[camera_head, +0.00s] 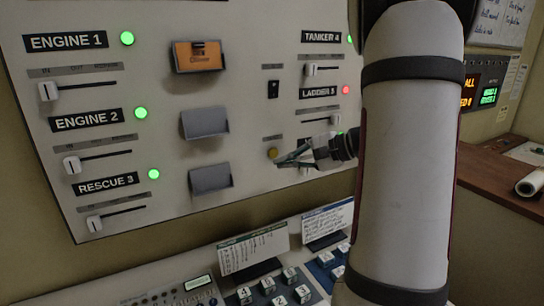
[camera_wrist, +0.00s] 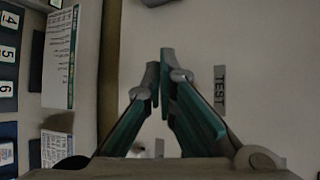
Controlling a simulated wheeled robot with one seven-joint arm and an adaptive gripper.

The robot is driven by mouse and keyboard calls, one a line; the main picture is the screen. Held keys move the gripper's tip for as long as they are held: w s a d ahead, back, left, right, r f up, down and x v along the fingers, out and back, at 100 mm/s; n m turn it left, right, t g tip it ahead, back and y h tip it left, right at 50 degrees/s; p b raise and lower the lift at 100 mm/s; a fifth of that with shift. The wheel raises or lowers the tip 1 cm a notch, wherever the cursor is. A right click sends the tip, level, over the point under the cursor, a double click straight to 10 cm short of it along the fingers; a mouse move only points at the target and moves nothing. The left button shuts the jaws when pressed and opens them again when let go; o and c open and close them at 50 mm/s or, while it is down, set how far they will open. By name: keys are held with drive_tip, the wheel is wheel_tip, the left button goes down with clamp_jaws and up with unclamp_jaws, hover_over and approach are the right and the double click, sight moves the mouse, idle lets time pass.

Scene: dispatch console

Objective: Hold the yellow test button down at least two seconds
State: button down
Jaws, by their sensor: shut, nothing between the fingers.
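The yellow test button (camera_head: 272,153) is a small round knob low on the upright console panel (camera_head: 252,125), right of the grey holders. My gripper (camera_head: 279,163) comes in from the right, and its fingertips are at the button's lower right edge in the head view. I cannot tell whether they touch it or whether it is pressed. In the wrist view my gripper (camera_wrist: 160,72) is shut and empty, with teal fingers together at the tips. The TEST label (camera_wrist: 220,90) is just right of the tips. The button is not visible in the wrist view.
Grey holders (camera_head: 210,178) stick out to the left. A lower desk with numbered keys (camera_head: 281,300) and propped cards (camera_head: 253,249) lies below.

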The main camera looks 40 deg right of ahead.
drive_tip(key=shift+w+d+b, duration=0.2)
drive_tip(key=shift+w+b, duration=0.05)
drive_tip(key=shift+w, duration=0.4)
drive_tip(key=shift+w+d+b, duration=0.15)
drive_tip(key=shift+w+b, duration=0.1)
drive_tip(key=shift+w, duration=0.4)
drive_tip(key=shift+w, duration=0.1)
idle(0.4)
drive_tip(key=shift+w+d, duration=0.1)
drive_tip(key=shift+w, duration=0.25)
drive_tip(key=shift+w+d+b, duration=0.1)
drive_tip(key=shift+w+b, duration=0.25)
drive_tip(key=shift+b, duration=0.1)
idle(0.6)
drive_tip(key=shift+s, duration=0.15)
idle(2.7)
drive_tip(key=shift+s+a, duration=0.2)
drive_tip(key=shift+s, duration=0.45)
drive_tip(key=shift+s+a+p, duration=0.2)
drive_tip(key=shift+s, duration=0.6)
drive_tip(key=shift+s+a+p, duration=0.25)
drive_tip(key=shift+s, duration=0.6)
drive_tip(key=shift+s+a+p, duration=0.2)
drive_tip(key=shift+s, duration=0.6)
